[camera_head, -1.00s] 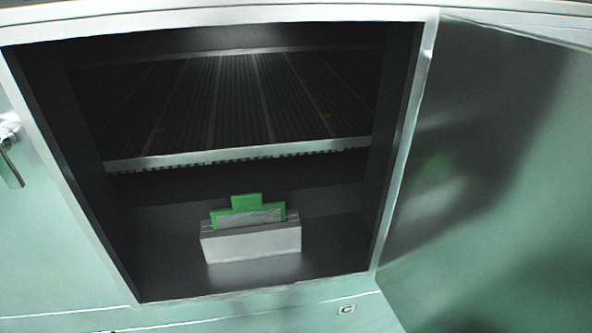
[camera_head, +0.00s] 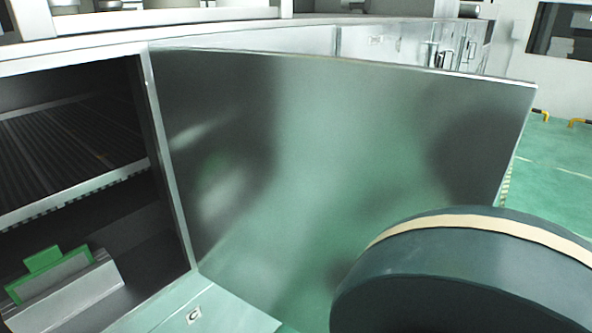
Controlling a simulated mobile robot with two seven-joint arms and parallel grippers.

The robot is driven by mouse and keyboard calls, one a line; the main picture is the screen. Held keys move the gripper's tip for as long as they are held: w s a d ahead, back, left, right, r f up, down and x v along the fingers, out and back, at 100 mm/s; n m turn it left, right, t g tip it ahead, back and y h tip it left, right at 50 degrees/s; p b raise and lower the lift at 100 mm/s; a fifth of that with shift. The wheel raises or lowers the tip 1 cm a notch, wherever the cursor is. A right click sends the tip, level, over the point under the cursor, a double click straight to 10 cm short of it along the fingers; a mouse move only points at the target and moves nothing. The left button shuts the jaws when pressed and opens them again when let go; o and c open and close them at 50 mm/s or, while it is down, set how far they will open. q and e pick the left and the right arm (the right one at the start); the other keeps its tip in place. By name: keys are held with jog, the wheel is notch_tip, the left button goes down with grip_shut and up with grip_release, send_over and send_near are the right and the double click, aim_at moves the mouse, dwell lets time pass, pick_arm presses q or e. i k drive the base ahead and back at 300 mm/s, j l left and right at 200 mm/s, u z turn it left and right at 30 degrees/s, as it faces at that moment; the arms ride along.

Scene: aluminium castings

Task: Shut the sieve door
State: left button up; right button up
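The sieve door (camera_head: 330,160) is a large flat metal panel. It stands wide open, hinged along the right side of the cabinet opening, and shows blurred reflections. The cabinet frame (camera_head: 165,160) and part of its dark interior show at the left. Inside are a ribbed shelf (camera_head: 70,145) and, below it, a pale block holding a green-framed piece (camera_head: 50,272). A dark rounded part with a tan band, probably my arm, fills the lower right and hides the floor there. Neither gripper's fingers are in view.
A panel marked C (camera_head: 194,316) lies below the opening. Green floor (camera_head: 555,175) shows free to the right of the door, with yellow-black pieces (camera_head: 541,114) farther back. A white wall with a dark window (camera_head: 560,30) stands behind.

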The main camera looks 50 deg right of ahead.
aim_at(287, 166)
jog(key=k+l+u, duration=0.1)
jog(key=k, duration=0.35)
jog(key=k+l+u, duration=0.1)
jog(key=k+l, duration=0.15)
jog(key=k, duration=0.2)
jog(key=k+l+u, duration=0.1)
jog(key=l, duration=0.45)
jog(key=k+l, duration=0.1)
jog(key=l, duration=0.4)
jog(key=i+l, duration=0.15)
jog(key=l, duration=0.15)
jog(key=i+l+u, duration=0.1)
jog(key=l, duration=0.25)
jog(key=i+l, duration=0.1)
jog(key=l, duration=0.2)
jog(key=u, duration=0.05)
